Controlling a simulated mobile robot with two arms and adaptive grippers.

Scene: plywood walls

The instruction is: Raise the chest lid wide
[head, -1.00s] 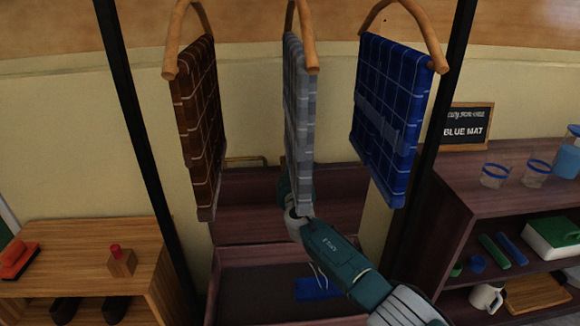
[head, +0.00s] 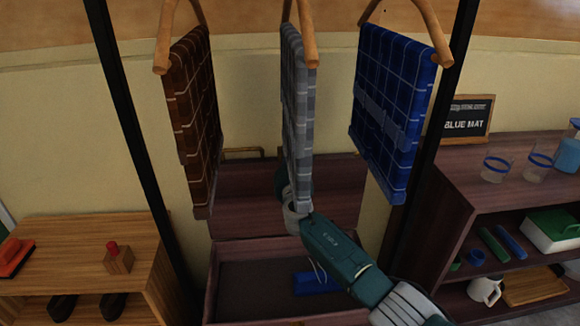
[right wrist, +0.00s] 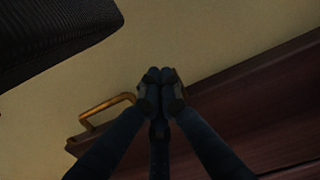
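The dark wood chest (head: 212,290) stands in the middle of the head view with its inside showing. Its lid (head: 240,190) is raised at the back, near the wall. A brass handle (head: 243,152) is on the lid's top edge, and it also shows in the right wrist view (right wrist: 105,107). My right arm reaches over the chest to the lid; its gripper is hidden behind the grey cloth in the head view. In the right wrist view my right gripper (right wrist: 161,78) has its fingertips together, nothing visible between them, beside the lid's edge (right wrist: 215,85). Contact is unclear. My left gripper is out of view.
Brown (head: 195,115), grey (head: 297,110) and blue (head: 393,110) checked cloths hang in front of the chest. A blue item (head: 315,283) lies inside it. A low wooden shelf (head: 90,235) stands left, a dark shelf (head: 455,195) right, with a "BLUE MAT" sign (head: 466,122).

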